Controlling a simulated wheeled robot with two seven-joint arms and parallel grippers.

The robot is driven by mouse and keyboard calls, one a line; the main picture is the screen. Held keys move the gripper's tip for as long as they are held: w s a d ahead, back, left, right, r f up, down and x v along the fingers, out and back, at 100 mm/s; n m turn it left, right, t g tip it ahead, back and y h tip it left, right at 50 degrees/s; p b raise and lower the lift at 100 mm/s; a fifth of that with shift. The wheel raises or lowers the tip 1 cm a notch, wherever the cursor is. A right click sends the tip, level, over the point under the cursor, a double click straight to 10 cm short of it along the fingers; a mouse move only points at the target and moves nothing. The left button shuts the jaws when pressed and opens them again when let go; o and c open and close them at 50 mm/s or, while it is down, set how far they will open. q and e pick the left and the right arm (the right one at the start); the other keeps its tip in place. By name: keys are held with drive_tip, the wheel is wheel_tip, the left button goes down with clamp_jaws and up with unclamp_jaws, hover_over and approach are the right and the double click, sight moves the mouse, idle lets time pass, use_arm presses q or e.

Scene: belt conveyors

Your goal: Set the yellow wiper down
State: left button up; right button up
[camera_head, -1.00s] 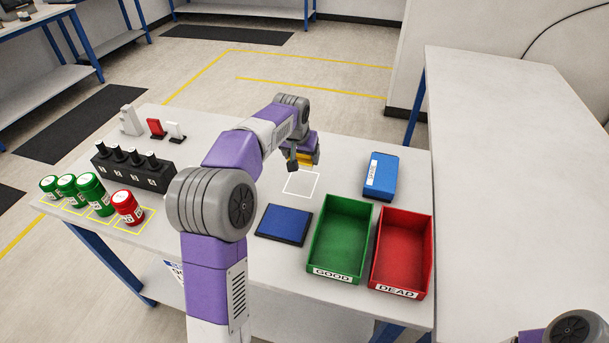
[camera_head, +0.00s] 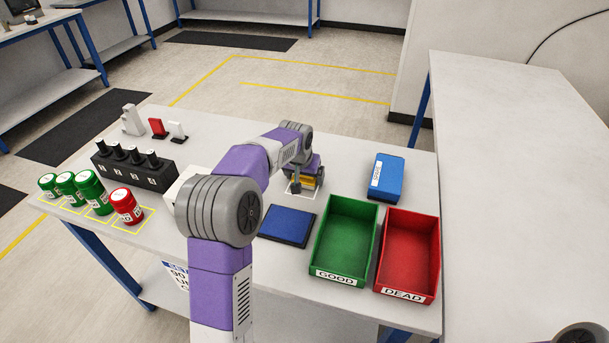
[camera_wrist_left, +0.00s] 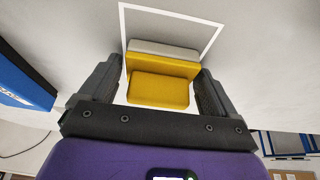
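The yellow wiper (camera_wrist_left: 160,85) is a yellow block with a pale strip along its far edge. It sits between the two fingers of my left gripper (camera_wrist_left: 158,90), which are closed against its sides. In the head view my left gripper (camera_head: 305,188) is low over the white-outlined square on the table, and the wiper is mostly hidden behind it. The white outline (camera_wrist_left: 215,38) surrounds the wiper's far side in the wrist view. I cannot tell whether the wiper touches the table. My right gripper is not in view.
A blue pad (camera_head: 287,225), a green GOOD bin (camera_head: 318,258), a red DEAD bin (camera_head: 377,275) and a blue box (camera_head: 386,176) stand nearby. Green jars (camera_head: 92,190), a red jar (camera_head: 126,205) and a black rack (camera_head: 132,172) are at the left.

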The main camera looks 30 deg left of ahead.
use_arm(q)
drive_tip(key=shift+o, duration=0.6)
drive_tip(key=shift+r, duration=0.25)
drive_tip(key=p+v, duration=0.3)
drive_tip(key=v, duration=0.8)
drive_tip(key=shift+s+r+p, duration=0.3)
drive_tip(key=shift+r, duration=0.05)
drive_tip(key=shift+d, duration=0.1)
